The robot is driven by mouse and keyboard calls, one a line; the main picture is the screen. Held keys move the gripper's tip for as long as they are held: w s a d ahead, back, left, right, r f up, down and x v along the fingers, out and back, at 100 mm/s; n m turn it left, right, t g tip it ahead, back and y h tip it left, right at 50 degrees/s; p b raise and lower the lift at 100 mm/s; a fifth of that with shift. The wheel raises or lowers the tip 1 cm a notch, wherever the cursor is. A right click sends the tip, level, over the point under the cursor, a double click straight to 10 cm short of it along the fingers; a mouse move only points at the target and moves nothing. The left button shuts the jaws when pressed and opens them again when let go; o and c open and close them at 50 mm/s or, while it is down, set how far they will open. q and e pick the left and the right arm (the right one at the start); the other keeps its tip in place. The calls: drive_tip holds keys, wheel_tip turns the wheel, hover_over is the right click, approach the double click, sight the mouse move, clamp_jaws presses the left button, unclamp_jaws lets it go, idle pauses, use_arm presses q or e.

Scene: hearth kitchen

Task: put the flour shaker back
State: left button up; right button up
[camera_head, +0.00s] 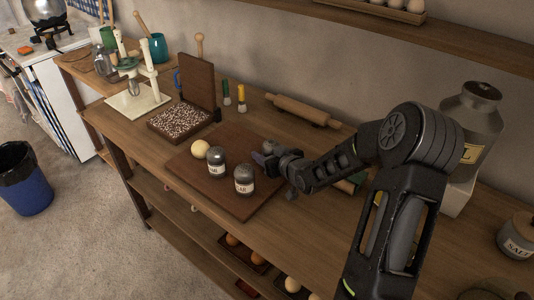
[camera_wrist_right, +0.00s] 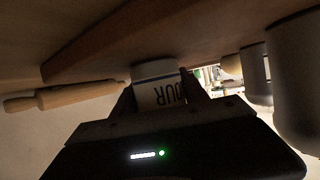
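The flour shaker (camera_wrist_right: 157,92) is between the fingers of my right gripper (camera_wrist_right: 158,100) in the right wrist view, its label partly readable upside down. The fingers lie close against both its sides. In the head view only the grey top of the flour shaker (camera_head: 268,145) shows behind my right gripper (camera_head: 267,159), at the back right part of the brown board (camera_head: 190,181). Whether its base touches the board is hidden. Two similar labelled shakers, a left one (camera_head: 216,165) and a right one (camera_head: 244,182), stand upright on the board. My left gripper is not in view.
A pale yellow ball (camera_head: 200,149) is on the board. A rolling pin (camera_head: 303,110) lies behind it. An open wooden box of beans (camera_head: 181,122) and a white press (camera_head: 138,100) stand left. A metal can (camera_head: 470,115) and a salt jar (camera_head: 518,238) are right.

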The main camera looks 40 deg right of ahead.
drive_tip(key=o, duration=0.4)
drive_tip(key=shift+r, duration=0.1)
drive_tip(key=shift+r, duration=0.15)
drive_tip(key=v, duration=1.2)
